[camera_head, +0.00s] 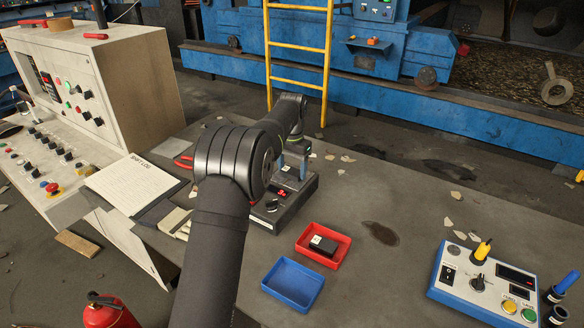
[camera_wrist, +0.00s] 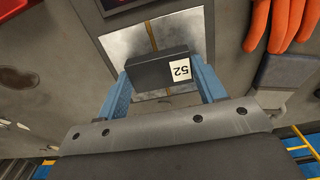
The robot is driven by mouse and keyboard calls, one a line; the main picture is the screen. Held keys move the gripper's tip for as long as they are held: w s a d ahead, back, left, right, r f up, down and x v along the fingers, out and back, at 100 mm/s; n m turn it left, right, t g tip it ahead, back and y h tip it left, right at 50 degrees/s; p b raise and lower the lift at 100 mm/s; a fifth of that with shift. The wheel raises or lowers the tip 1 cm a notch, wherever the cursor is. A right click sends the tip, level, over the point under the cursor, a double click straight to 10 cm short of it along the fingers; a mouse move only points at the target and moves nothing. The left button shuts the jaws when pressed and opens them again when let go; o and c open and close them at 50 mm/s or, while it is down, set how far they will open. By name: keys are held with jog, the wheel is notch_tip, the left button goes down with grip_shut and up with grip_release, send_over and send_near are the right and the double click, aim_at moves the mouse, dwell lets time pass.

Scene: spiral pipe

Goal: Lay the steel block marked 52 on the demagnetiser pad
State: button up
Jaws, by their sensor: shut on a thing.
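The steel block marked 52 (camera_wrist: 150,74) is dark, with a white label at its right end. My gripper (camera_wrist: 162,84) is shut on it, one blue finger at each end. Behind the block in the wrist view is the demagnetiser pad (camera_wrist: 122,50), a bright metal plate with a brass-coloured line across it. The block overlaps the pad in this view; I cannot tell whether it touches it. In the head view my gripper (camera_head: 292,160) is over the dark demagnetiser unit (camera_head: 285,215), and my arm hides much of both.
A red tray (camera_head: 338,262) holds another dark block (camera_head: 323,245) with a white label. An empty blue tray (camera_head: 293,285) lies in front of it. A blue-and-white control box (camera_head: 470,290) stands at right. Orange gloves (camera_wrist: 285,25) lie near the unit in the wrist view.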

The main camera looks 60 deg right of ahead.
aim_at(292, 171)
jog(key=shift+f, duration=0.1)
jog(key=o, duration=1.3)
jog(key=shift+c, duration=0.2)
notch_tip(292, 171, up, 12)
jog(key=shift+r, duration=0.2)
